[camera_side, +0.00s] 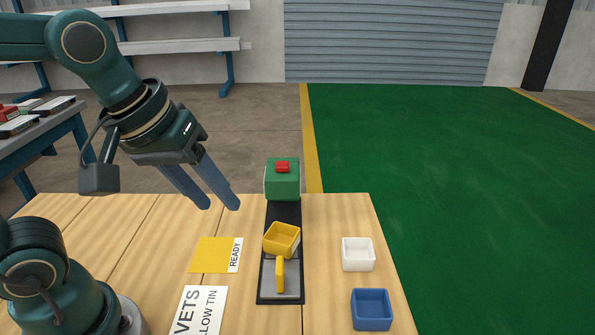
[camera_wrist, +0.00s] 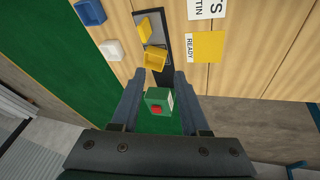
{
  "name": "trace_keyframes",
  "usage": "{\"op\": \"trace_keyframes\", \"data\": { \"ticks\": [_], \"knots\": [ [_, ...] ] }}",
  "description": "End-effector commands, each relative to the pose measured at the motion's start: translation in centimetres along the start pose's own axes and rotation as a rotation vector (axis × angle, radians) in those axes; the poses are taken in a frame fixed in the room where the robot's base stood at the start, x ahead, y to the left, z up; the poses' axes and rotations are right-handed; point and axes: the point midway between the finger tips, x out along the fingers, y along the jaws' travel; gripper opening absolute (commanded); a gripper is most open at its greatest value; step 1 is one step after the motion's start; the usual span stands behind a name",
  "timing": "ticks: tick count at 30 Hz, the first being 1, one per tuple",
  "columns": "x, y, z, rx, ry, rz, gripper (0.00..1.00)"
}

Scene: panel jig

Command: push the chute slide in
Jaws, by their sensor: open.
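The chute (camera_side: 284,213) is a long dark track on the wooden table, running to a green box with a red top (camera_side: 282,182) at its far end. A grey slide plate (camera_side: 267,283) with an upright yellow handle (camera_side: 280,274) lies at the near end. A yellow tin (camera_side: 282,238) sits tilted on the track, just beyond the handle. In the wrist view the handle (camera_wrist: 144,28) and yellow tin (camera_wrist: 155,59) lie beyond my fingertips. My gripper (camera_side: 219,206) is open and empty, above the table, left of the green box and apart from everything.
A white tin (camera_side: 358,254) and a blue tin (camera_side: 371,309) stand right of the chute. The table left of the cards is mostly clear.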

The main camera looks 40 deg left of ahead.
Motion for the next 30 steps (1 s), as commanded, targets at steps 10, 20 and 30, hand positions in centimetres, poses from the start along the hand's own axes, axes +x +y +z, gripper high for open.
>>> {"op": "trace_keyframes", "data": {
  "ticks": [10,20,30],
  "knots": [
    [5.7,4.1,-1.9,-0.278,-0.182,-0.127,0.45],
    [11.4,5.3,-0.1,-0.282,-0.309,-0.253,0.45],
    [14.4,4.5,1.6,-0.268,-0.333,-0.277,0.45]
  ]
}}
